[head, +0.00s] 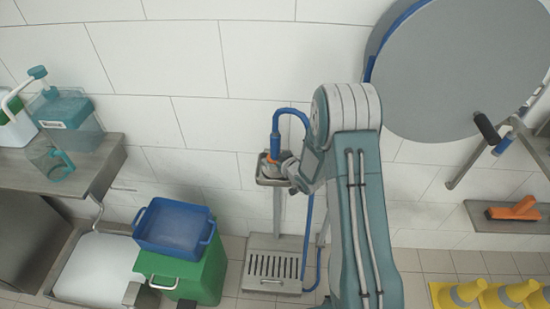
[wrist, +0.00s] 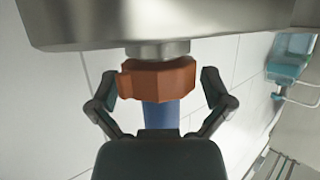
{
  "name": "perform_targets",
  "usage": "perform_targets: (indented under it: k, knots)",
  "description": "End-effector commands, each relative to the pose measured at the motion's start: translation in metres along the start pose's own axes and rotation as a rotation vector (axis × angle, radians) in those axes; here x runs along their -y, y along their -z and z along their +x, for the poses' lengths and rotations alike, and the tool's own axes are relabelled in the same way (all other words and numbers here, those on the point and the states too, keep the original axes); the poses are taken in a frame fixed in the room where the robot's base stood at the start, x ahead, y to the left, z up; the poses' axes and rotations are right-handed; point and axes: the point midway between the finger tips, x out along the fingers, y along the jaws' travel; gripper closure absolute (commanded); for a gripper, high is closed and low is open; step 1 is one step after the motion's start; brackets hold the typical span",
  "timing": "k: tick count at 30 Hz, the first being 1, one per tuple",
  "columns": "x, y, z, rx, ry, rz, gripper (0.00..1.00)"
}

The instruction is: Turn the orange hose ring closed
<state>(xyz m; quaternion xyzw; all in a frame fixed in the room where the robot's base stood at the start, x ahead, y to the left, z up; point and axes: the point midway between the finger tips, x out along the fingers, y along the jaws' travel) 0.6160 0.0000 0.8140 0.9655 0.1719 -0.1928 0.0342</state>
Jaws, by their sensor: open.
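The orange hose ring (wrist: 160,80) is large in the wrist view, below a metal fitting (wrist: 150,50) and above the blue hose (wrist: 161,113). In the head view only a small orange part of the ring (head: 269,158) shows, at the wall station. My gripper (wrist: 165,82) is open, with one finger to the left of the ring and one to the right. Gaps show between the fingers and the ring. In the head view my gripper is mostly hidden behind my wrist. The blue hose (head: 276,130) loops up from the station.
A grated metal stand (head: 272,266) is below the station. A blue bin (head: 174,228) sits on a green box (head: 200,275) to the left. A shelf (head: 60,168) holds teal containers. A large grey disc (head: 450,70) is at upper right, with yellow cones (head: 510,292) at lower right.

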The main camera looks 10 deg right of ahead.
Motion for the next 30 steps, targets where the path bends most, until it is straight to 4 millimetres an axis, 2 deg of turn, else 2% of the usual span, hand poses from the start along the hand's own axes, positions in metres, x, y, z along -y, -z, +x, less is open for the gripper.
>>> perform_targets:
  k: [1,2,3,5,6,19,30]
  knots:
    - [-0.0001,0.0001,-0.0002,0.0,0.0,0.0,0.0]
    - [-0.0001,0.0001,-0.0002,0.0,0.0,0.0,0.09]
    - [-0.0001,0.0001,-0.0002,0.0,0.0,0.0,0.27]
    - [-0.0001,0.0001,-0.0003,0.0,0.0,0.0,0.53]
    - [-0.0001,0.0001,-0.0003,0.0,0.0,0.0,0.71]
    - [0.0005,-0.0005,-0.0003,0.002,-0.033,0.014,0.71]
    - [0.0024,-0.0008,0.0,0.003,-0.239,0.1,0.71]
